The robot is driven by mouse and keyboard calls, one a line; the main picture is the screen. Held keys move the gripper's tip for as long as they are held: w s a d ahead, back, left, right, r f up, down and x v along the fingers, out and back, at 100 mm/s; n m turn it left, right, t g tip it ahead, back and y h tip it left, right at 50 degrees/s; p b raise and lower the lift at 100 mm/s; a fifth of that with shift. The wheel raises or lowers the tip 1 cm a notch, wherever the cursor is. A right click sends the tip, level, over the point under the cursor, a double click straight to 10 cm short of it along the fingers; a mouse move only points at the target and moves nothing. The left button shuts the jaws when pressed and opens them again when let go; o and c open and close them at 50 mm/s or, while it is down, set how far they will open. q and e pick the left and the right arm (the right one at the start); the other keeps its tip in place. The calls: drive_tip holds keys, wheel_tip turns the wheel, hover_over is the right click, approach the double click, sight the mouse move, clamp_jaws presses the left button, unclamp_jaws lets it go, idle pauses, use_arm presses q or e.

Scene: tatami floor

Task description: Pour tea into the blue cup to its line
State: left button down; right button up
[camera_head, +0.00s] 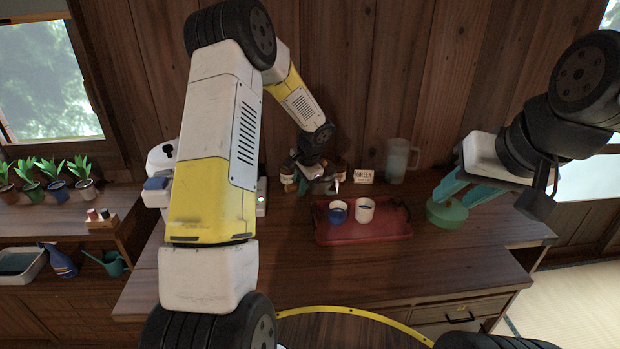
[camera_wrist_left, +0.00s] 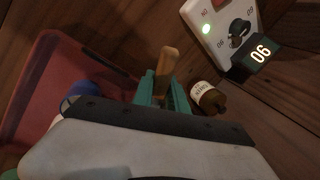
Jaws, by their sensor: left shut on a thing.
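The blue cup (camera_head: 338,212) stands upright on the red tray (camera_head: 335,240), beside a white cup (camera_head: 365,210). Both have something dark inside; the cup's line and level are too small to read. My left gripper (camera_head: 315,182) is behind the tray's back left corner. In the left wrist view my left gripper (camera_wrist_left: 165,92) is shut on a tan wooden piece (camera_wrist_left: 168,62); what it belongs to is unclear. My right gripper (camera_head: 456,198) has its teal fingers apart, above or beside a round green vessel (camera_head: 447,216). Contact is unclear.
A labelled jar (camera_wrist_left: 207,98) and a white control box (camera_wrist_left: 222,30) with a green light and lit digits show in the left wrist view. The front counter is clear.

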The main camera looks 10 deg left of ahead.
use_arm(q)
drive_tip(key=shift+s+d+r+t+y, duration=0.1)
drive_tip(key=shift+r+t+y, duration=0.8)
drive_tip(key=shift+r+y, duration=0.15)
idle(5.1)
drive_tip(key=shift+d, duration=0.1)
